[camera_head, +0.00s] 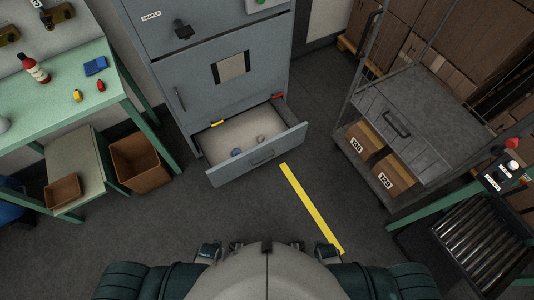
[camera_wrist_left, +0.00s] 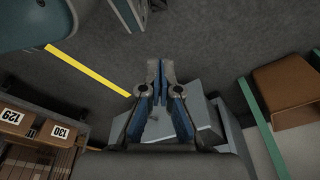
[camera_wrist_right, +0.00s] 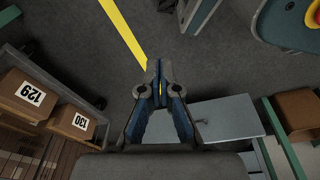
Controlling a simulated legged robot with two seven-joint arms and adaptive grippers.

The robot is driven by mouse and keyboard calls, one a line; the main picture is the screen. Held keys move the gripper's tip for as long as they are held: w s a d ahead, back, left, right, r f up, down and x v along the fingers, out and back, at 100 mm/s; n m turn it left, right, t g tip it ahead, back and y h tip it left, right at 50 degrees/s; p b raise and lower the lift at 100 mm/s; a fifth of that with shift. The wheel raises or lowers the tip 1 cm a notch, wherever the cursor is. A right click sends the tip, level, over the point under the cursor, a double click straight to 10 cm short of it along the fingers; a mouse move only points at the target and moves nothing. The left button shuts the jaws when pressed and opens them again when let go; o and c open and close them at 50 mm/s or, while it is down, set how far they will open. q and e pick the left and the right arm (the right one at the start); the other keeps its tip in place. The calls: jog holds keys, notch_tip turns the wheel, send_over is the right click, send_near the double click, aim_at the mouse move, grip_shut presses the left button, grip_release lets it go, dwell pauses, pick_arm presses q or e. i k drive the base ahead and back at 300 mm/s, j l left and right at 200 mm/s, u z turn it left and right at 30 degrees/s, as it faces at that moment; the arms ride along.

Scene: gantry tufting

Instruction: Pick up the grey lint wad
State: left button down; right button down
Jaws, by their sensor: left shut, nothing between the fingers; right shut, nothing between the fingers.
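An open drawer (camera_head: 285,146) with a pale inside sticks out of the bottom of a grey cabinet. A small greyish lump (camera_head: 260,139), which looks like the grey lint wad, lies in it right of the middle. A small blue-grey lump (camera_head: 236,152) lies nearer the drawer's front left. Their texture is too small to tell. My left gripper (camera_wrist_left: 161,66) is shut and empty, with its fingertips together. My right gripper (camera_wrist_right: 158,68) is also shut and empty. Both are apart from the drawer and the lumps.
The grey cabinet (camera_head: 215,55) stands behind the drawer, with yellow and red pieces at the drawer's back corners. A green-framed table (camera_head: 55,95) and brown bin (camera_head: 140,160) are at left. A cart (camera_head: 430,110) with boxes is at right. Floor with a yellow strip (camera_head: 310,206) is clear.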

aim_at(259, 139)
jog(key=i+j+z, duration=0.2)
jog(key=z, duration=0.2)
jog(key=i+j+z, duration=0.15)
jog(key=j+z, duration=0.25)
